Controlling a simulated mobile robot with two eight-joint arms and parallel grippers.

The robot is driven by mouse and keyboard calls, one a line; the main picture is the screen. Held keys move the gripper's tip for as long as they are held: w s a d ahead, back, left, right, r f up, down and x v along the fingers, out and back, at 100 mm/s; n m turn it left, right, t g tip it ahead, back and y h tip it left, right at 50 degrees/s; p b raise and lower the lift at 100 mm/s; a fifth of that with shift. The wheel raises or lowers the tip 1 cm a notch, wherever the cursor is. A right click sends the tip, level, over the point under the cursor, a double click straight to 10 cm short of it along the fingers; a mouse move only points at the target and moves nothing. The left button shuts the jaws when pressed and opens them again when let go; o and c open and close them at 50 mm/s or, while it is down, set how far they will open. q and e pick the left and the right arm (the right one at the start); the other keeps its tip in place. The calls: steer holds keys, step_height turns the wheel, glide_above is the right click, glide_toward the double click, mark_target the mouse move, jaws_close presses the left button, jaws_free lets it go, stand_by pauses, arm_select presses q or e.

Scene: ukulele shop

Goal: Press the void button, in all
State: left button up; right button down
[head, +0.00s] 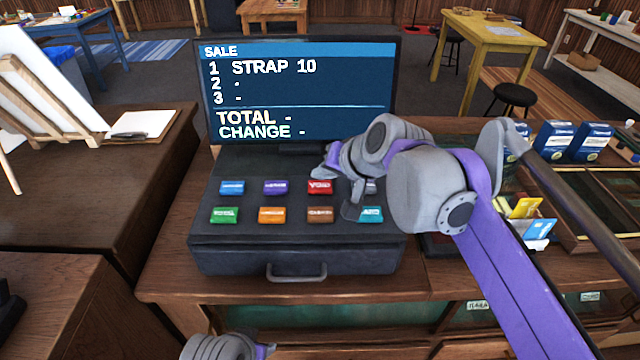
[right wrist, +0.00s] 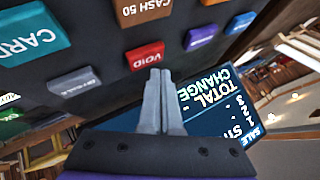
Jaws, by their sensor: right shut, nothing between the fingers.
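The red VOID button (head: 320,187) is in the back row of the dark cash register (head: 300,225). In the right wrist view the VOID button (right wrist: 146,56) lies just beyond my fingertips. My right gripper (head: 322,171) is shut and empty, right behind the button in the head view. Its closed fingers (right wrist: 160,75) point at the button's near edge; I cannot tell whether they touch it. The register screen (head: 295,90) reads SALE, 1 STRAP 10, lines 2 and 3 with dashes, TOTAL and CHANGE with dashes. Only a part of my left arm shows at the bottom edge.
Blue (head: 232,187), purple (head: 275,187), green (head: 224,215), orange (head: 271,215), brown (head: 320,215) and teal (head: 370,214) buttons surround VOID. A grey button is partly hidden by my right gripper. A card holder (head: 540,229) and blue boxes (head: 555,138) stand to the right.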

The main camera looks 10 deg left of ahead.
mark_target(323, 189)
steer(key=shift+f, duration=0.15)
steer(key=shift+f, duration=0.3)
steer(key=shift+f, duration=0.5)
stand_by(0.6)
steer(key=shift+r, duration=0.1)
steer(key=shift+r+p, duration=0.6)
steer(key=shift+r, duration=0.2)
step_height(323, 189, up, 5)
steer(key=p, duration=0.4)
steer(key=shift+r, duration=0.1)
